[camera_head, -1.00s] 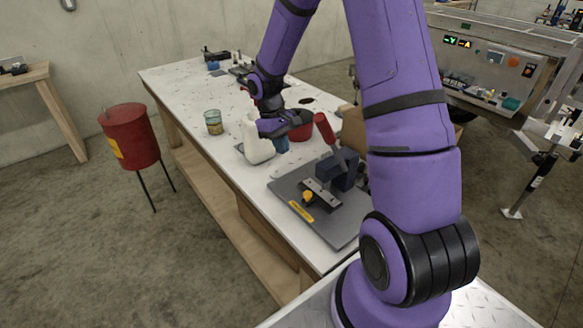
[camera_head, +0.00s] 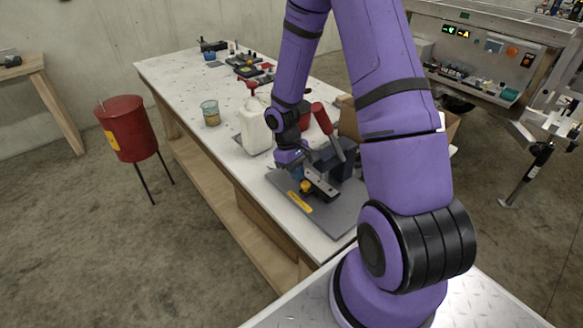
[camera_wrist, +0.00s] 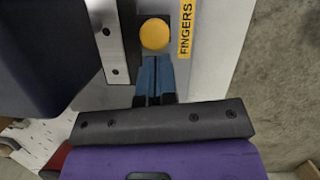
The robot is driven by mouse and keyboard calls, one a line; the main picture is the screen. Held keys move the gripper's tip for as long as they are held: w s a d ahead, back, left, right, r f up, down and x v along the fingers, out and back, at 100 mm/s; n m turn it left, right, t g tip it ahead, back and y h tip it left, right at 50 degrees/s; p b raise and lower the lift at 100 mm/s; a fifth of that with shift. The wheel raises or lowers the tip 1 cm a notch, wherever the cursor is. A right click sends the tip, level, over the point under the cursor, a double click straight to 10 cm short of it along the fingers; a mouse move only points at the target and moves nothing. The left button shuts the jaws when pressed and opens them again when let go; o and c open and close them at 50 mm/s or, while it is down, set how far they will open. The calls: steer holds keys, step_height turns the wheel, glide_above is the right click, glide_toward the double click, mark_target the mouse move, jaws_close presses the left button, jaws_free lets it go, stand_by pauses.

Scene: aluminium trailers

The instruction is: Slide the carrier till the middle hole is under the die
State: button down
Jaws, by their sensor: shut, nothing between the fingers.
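The carrier (camera_head: 321,187) is a pale metal strip with a yellow knob (camera_head: 306,186), on the grey base plate of the press. In the wrist view the carrier (camera_wrist: 107,42) shows small dark holes along it, and the yellow knob (camera_wrist: 155,34) is just beyond my fingertips. My gripper (camera_head: 297,174) is low over the plate at the knob's side, its blue fingers (camera_wrist: 154,62) shut and empty. I cannot tell whether they touch the knob. The dark blue press body (camera_head: 334,158) with its red handle (camera_head: 322,118) stands behind the carrier. The die, and which hole is under it, cannot be made out.
A yellow FINGERS label (camera_wrist: 186,27) lies on the plate (camera_head: 342,219) beside the knob. A white jug (camera_head: 254,128) and a glass beaker (camera_head: 210,113) stand farther back on the bench. A cardboard box (camera_head: 350,120) is behind the press. The bench's left front edge is clear.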

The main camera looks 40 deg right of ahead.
stand_by(0.3)
steer(key=shift+s+d+f, duration=0.1)
steer(key=shift+s+f, duration=0.05)
steer(key=shift+s, duration=0.95)
steer(key=w, duration=0.1)
steer(key=w+r, duration=0.1)
steer(key=w, duration=0.3)
steer(key=shift+a+r, duration=0.15)
steer(key=shift+a, duration=0.25)
steer(key=v, duration=0.9)
steer(key=shift+r, duration=0.3)
